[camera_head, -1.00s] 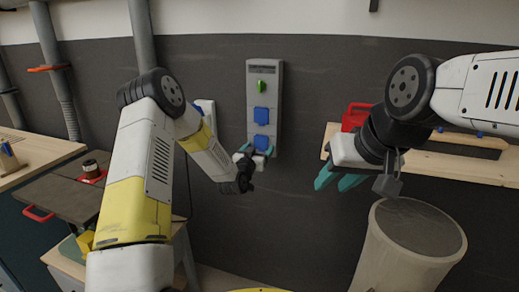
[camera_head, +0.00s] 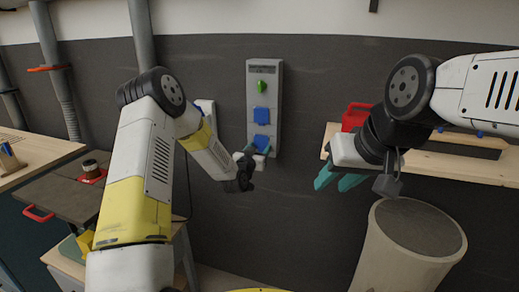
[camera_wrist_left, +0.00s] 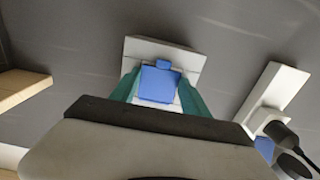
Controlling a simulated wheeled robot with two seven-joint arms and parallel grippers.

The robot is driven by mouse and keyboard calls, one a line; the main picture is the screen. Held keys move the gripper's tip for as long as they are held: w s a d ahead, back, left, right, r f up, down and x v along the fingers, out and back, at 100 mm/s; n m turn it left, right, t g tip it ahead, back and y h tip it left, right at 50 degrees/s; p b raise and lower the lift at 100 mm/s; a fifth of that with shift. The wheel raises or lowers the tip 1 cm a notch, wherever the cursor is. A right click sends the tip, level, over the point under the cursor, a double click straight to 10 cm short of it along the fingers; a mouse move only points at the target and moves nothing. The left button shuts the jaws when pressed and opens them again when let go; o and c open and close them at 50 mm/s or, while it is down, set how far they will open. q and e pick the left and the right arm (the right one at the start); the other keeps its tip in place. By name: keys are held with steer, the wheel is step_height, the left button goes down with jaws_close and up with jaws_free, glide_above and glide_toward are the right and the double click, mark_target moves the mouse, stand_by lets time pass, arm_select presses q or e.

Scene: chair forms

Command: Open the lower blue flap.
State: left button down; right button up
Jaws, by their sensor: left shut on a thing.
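The grey wall box (camera_head: 279,100) carries an upper blue flap (camera_head: 260,114) and a lower blue flap (camera_head: 261,142). My left gripper (camera_head: 258,152) is at the bottom of the box, with its teal fingers at the lower flap. In the left wrist view, the blue flap (camera_wrist_left: 160,84) lies between the two teal fingers (camera_wrist_left: 160,92), one along each side, and the gripper is shut on it. A pale surface shows below the flap there. How far the flap is tilted is hard to tell. My right gripper (camera_head: 338,180) is open and empty, well to the right.
A green knob (camera_head: 261,87) sits above the flaps. A wooden shelf (camera_head: 470,168) with a red can (camera_head: 355,116) is on the right, above a round bin (camera_head: 410,245).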

mark_target(261, 147)
arm_select(q)
steer(key=shift+r, duration=0.1)
steer(key=g, duration=0.1)
steer(key=s+r+g+y, duration=0.1)
steer(key=g, duration=0.1)
steer(key=shift+a+r, duration=0.1)
steer(key=shift+a, duration=0.1)
steer(key=shift+s+a+r+g+y, duration=0.1)
steer(key=shift+s+r+g+y, duration=0.1)
steer(key=shift+g, duration=0.4)
steer(key=shift+s+d+r+g+y, duration=0.1)
steer(key=shift+g+y, duration=0.1)
steer(key=shift+g, duration=0.4)
steer(key=shift+s+a+r+g+y, duration=0.1)
steer(key=shift+r+g+y, duration=0.1)
steer(key=shift+g, duration=0.4)
arm_select(e)
steer(key=shift+c, duration=0.5)
